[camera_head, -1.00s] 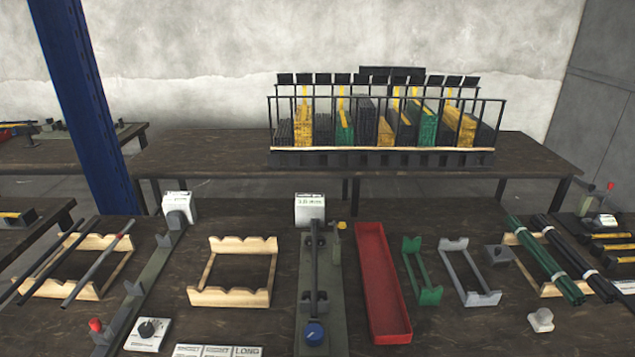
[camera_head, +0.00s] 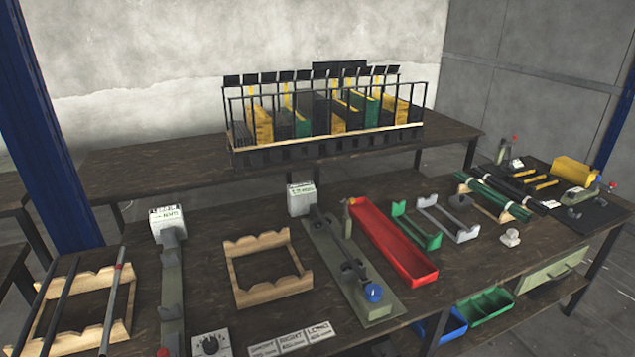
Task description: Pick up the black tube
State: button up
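Several dark tubes are in view, and I cannot tell which one the task means. Two thin black tubes (camera_head: 62,305) lie across the wooden rack (camera_head: 88,277) at the lower left, beside a greyish tube (camera_head: 110,310) with a reddish part. Another black tube (camera_head: 330,229) lies along the grey-green fixture (camera_head: 375,308) with the blue knob, at mid-table. A bundle of black tubes (camera_head: 513,189) lies at the right, beside green tubes (camera_head: 490,194). My gripper is not in view.
An empty wooden rack (camera_head: 270,288), a red tray (camera_head: 385,238), and green (camera_head: 424,232) and grey (camera_head: 455,228) cradles stand on the table. A loaded rack (camera_head: 330,144) is on the back table. Blue (camera_head: 440,328) and green (camera_head: 487,308) bins sit below.

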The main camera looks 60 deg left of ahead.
aim_at(344, 251)
jog(key=u, duration=1.3)
